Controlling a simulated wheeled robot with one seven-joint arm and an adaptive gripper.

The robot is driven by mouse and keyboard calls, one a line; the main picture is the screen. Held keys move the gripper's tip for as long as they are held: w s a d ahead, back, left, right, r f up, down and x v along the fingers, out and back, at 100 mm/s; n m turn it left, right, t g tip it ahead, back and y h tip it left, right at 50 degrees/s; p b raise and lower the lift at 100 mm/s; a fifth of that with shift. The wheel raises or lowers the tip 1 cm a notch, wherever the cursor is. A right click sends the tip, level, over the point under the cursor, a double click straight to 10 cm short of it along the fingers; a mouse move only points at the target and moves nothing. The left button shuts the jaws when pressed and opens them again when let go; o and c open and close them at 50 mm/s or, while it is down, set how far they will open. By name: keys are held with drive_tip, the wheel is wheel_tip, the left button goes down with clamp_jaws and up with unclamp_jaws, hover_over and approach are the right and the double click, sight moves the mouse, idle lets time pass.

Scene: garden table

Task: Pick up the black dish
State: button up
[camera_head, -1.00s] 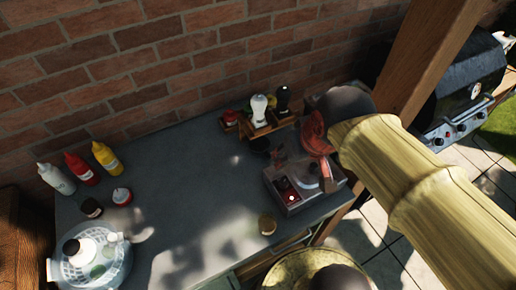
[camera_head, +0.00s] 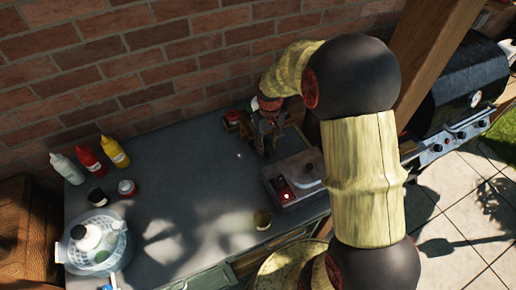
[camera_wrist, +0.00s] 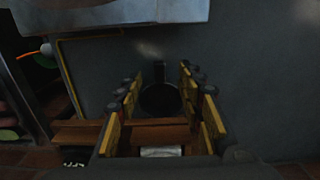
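The black dish (camera_wrist: 160,100) is a small, dark, round thing on the grey worktop. In the wrist view it shows between the two sets of fingers of my gripper (camera_wrist: 161,77). The fingers are spread apart, one set on each side of it. I cannot tell how far above the dish they are or whether they touch it. In the head view my gripper (camera_head: 265,143) points down at the back of the worktop, and the dish is hidden there behind it.
A wooden rack (camera_wrist: 150,132) is close to the gripper. A grey box with a red part (camera_head: 297,178) stands to the right. A small round jar (camera_head: 262,219) is at the front edge. Bottles (camera_head: 90,160) and a white basket (camera_head: 88,262) are at left. The worktop's middle is clear.

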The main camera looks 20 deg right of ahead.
sight(268, 157)
drive_tip(key=shift+s+f+b, duration=0.1)
drive_tip(key=shift+f+b, duration=0.55)
drive_tip(key=shift+f, duration=2.95)
drive_tip(key=shift+c, duration=0.2)
clamp_jaws()
